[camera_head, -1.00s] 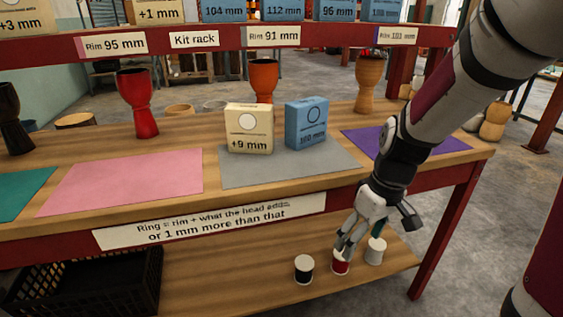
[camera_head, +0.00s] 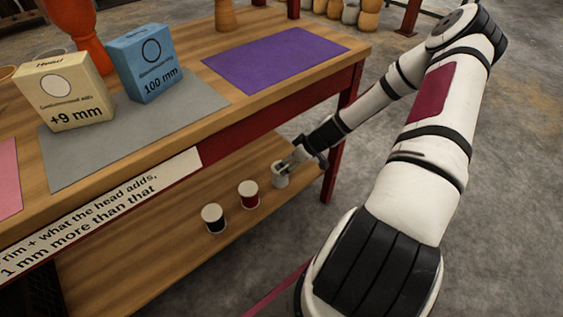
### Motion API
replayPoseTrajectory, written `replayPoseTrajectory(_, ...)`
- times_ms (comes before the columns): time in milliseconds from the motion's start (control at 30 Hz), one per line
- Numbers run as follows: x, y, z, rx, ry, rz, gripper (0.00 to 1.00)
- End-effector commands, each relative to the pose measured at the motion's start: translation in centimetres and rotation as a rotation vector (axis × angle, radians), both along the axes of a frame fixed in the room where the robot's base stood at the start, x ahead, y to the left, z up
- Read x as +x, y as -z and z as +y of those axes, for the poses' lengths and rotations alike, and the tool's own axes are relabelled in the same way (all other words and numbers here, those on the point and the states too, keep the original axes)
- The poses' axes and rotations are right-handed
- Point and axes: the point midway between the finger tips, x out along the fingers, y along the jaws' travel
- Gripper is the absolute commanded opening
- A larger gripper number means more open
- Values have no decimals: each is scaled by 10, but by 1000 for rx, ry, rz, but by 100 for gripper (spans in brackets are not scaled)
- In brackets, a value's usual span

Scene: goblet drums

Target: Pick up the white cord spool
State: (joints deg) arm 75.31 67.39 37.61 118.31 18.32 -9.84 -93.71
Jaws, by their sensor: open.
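The white cord spool (camera_head: 279,179) stands on the lower shelf (camera_head: 180,240), at the right end of a row of three spools. My gripper (camera_head: 284,166) is at this spool, reaching in from the upper right under the tabletop. It is open. Its fingers overlap the top of the white spool in the picture; whether they touch it, I cannot tell. The red spool (camera_head: 248,195) stands to the left of the white one, and the black spool (camera_head: 213,219) stands further left.
On top are a cream box (camera_head: 63,92), a blue box (camera_head: 145,65), a grey mat (camera_head: 190,103) and a purple mat (camera_head: 275,58). The shelf front is clear.

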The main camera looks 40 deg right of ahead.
Motion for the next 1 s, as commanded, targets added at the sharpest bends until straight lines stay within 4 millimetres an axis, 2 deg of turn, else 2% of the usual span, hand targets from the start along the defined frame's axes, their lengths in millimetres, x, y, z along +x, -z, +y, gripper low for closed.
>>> replayPoseTrajectory(167, 3, 14, -4, -4, 16, -10, 73)
replayPoseTrajectory(500, 34, 66, 4, -4, 15, -9, 73)
replayPoseTrajectory(833, 47, 86, 7, -4, 15, -9, 73)
replayPoseTrajectory(1000, 55, 106, 9, -4, 15, -9, 73)
